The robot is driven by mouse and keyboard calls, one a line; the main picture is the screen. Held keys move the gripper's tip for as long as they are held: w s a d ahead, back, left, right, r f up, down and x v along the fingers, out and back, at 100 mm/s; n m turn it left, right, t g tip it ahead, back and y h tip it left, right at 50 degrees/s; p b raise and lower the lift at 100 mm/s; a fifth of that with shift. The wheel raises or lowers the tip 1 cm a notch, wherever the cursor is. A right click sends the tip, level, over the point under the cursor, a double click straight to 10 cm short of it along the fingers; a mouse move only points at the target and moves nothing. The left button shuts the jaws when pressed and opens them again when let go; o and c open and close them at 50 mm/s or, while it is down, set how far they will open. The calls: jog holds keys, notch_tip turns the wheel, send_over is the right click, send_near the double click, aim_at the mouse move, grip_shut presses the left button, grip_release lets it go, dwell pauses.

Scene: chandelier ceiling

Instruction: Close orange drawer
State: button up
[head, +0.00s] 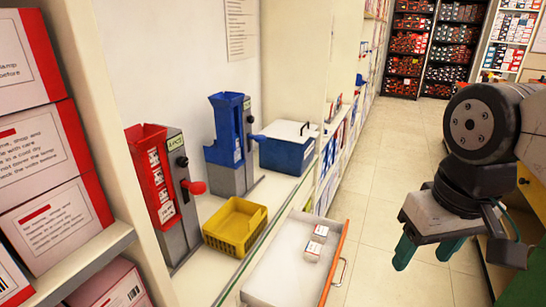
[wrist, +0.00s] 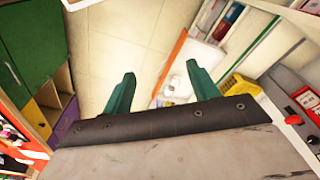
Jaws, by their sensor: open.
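The orange drawer (head: 270,273) is pulled out from under the counter. Its thin orange front (head: 336,262) has a handle (head: 340,272) on the outer side, and its inside is white.
The counter holds a yellow basket (head: 235,224), red (head: 157,185) and blue (head: 228,140) dispensers and a blue box (head: 287,148). Shelves of boxes (head: 50,190) stand at left. The aisle floor (head: 400,150) is clear. A green cabinet (wrist: 32,45) shows in the wrist view.

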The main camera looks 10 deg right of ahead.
jog(key=shift+d+f, duration=0.1)
jog(key=shift+d, duration=0.05)
jog(key=c, duration=1)
jog(key=w+d+f+m+g, duration=0.1)
jog(key=f, duration=0.1)
jog(key=w+d+f+m+g+y, duration=0.1)
jog(key=f, duration=0.1)
jog(key=w+d+f+m+g, duration=0.1)
jog(key=w+d+f+g, duration=0.1)
jog(key=shift+f+y, duration=0.15)
jog(key=shift+y, duration=0.15)
grip_shut()
jog(key=w+d+f+m+t+y, duration=0.35)
jog(key=f+m+y, duration=0.2)
jog(key=f, duration=0.55)
jog(key=w+d+f+m+t+y, duration=0.2)
jog(key=w+d+f+m+y, duration=0.4)
jog(key=f, duration=0.5)
jog(key=w+d+f+m+t+y, duration=0.1)
jog(key=w+f+m+t+y, duration=0.25)
jog(key=f+m, duration=0.6)
jog(key=w+d+f+t+h, duration=0.2)
jog(key=w+d+f+t, duration=0.1)
jog(key=w+t, duration=0.15)
jog(key=shift+m+g, duration=0.4)
jog(key=shift+g, duration=0.05)
jog(key=x, duration=1.3)
jog(key=shift+w+a+r, duration=0.15)
jog(key=shift+w, duration=0.3)
